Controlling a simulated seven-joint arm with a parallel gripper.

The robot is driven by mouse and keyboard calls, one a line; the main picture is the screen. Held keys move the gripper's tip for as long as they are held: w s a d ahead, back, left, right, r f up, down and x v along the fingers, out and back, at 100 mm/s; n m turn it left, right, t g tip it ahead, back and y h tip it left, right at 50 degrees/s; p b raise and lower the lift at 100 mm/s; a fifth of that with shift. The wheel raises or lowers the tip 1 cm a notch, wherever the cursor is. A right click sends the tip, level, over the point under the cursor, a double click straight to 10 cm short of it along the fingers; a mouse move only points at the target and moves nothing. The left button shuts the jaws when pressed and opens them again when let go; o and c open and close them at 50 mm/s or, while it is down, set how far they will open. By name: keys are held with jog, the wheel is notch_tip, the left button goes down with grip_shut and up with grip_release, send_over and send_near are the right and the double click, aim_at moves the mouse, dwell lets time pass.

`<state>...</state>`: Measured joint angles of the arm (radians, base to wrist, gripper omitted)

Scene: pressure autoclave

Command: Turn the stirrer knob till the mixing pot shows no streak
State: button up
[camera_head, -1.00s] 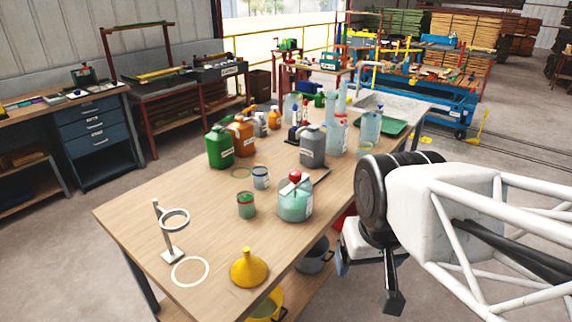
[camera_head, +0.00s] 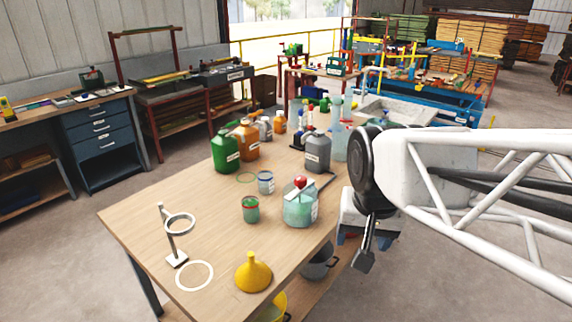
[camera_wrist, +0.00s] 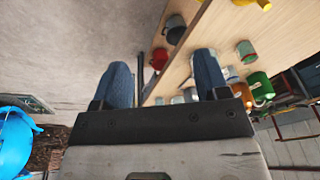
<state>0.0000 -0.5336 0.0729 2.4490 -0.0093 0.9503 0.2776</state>
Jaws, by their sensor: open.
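The mixing pot (camera_head: 299,210) is a clear, wide vessel with pale green contents and a label, upright near the right edge of the wooden table (camera_head: 210,250). The red stirrer knob (camera_head: 300,182) sits on top of it, above a pale bar. I cannot make out whether a streak shows in the pot. My gripper (camera_head: 355,254) hangs beyond the table's right edge, apart from the pot and knob. In the wrist view its two blue fingers (camera_wrist: 164,82) stand wide apart with nothing between them.
A green jug (camera_head: 225,151), an orange jug (camera_head: 246,140) and a grey jug (camera_head: 317,152) stand behind the pot. Small jars, a ring stand (camera_head: 173,240) and a yellow funnel (camera_head: 253,272) are nearer. A dark pot (camera_head: 318,262) sits below the tabletop.

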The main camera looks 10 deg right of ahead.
jog(key=w+a+r+m+g, duration=0.1)
jog(key=w+a+m, duration=0.1)
jog(key=w+m, duration=1.25)
jog(key=m+g, duration=0.1)
jog(key=m, duration=0.4)
send_over(301, 177)
jog(key=s, duration=0.1)
jog(key=f, duration=0.6)
jog(key=shift+s, duration=0.2)
jog(key=shift+w+f+m, duration=0.35)
jog(key=shift+w+f, duration=0.05)
jog(key=shift+w, duration=0.2)
jog(key=shift+f, duration=0.1)
jog(key=shift+f, duration=3.8)
jog(key=c, duration=0.9)
